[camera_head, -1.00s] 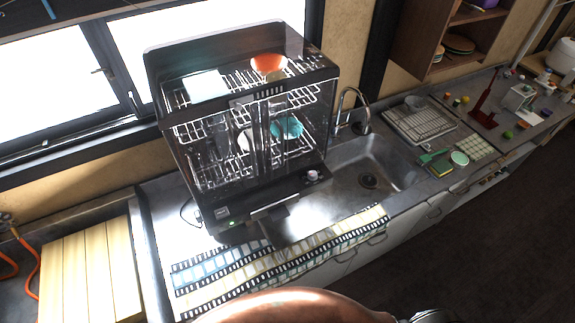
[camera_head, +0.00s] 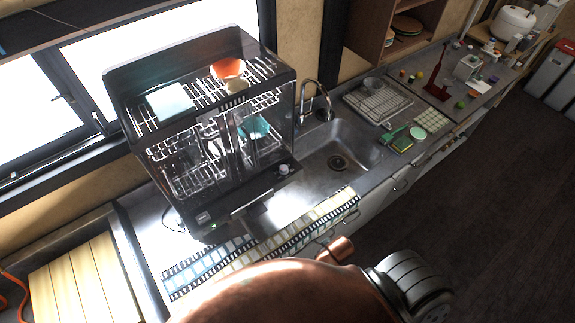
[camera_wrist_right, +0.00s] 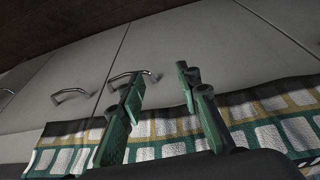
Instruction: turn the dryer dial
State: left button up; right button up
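The dish dryer (camera_head: 210,215) is a tall dark cabinet with clear panels and wire racks, standing on the counter left of the sink. Its dial (camera_head: 284,169) is a small pale knob at the right end of the front base panel. My right gripper (camera_wrist_right: 163,78) shows in the right wrist view, with two green fingers apart and nothing between them. It is over the striped towel near the cabinet fronts, away from the dial. In the head view my copper-coloured arm hides it. My left gripper is in neither view.
The dryer holds an orange bowl (camera_head: 228,69) and teal dishes (camera_head: 254,127). A patterned towel (camera_head: 335,205) lies along the counter's front edge. The sink (camera_head: 330,140) with a tall faucet (camera_head: 313,95) is to the right. Cabinet handles (camera_wrist_right: 72,95) stick out below the counter.

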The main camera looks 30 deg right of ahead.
jog(key=w+d+r+n+t+h+p, duration=0.1)
jog(key=d+r, duration=0.1)
jog(key=r, duration=0.5)
jog(key=w+d+r+n+t+h+p, duration=0.1)
jog(key=w+d+r, duration=0.15)
jog(key=r, duration=0.45)
jog(key=w+d+r+n+t+h, duration=0.1)
jog(key=w+d+r+n+t, duration=0.3)
jog(key=r, duration=0.3)
jog(key=w+d+r+n+t+h, duration=0.1)
jog(key=w+d+r+n+t, duration=0.1)
jog(key=w+d+r+n, duration=0.4)
jog(key=w+a+r+n+t+y, duration=0.2)
jog(key=w+a+r+n+t, duration=0.1)
jog(key=w+r+n, duration=0.4)
jog(key=n+g+y+p, duration=0.25)
jog(key=n+y, duration=0.65)
jog(key=n, duration=1.3)
send_near(285, 169)
jog(key=shift+x, duration=4.55)
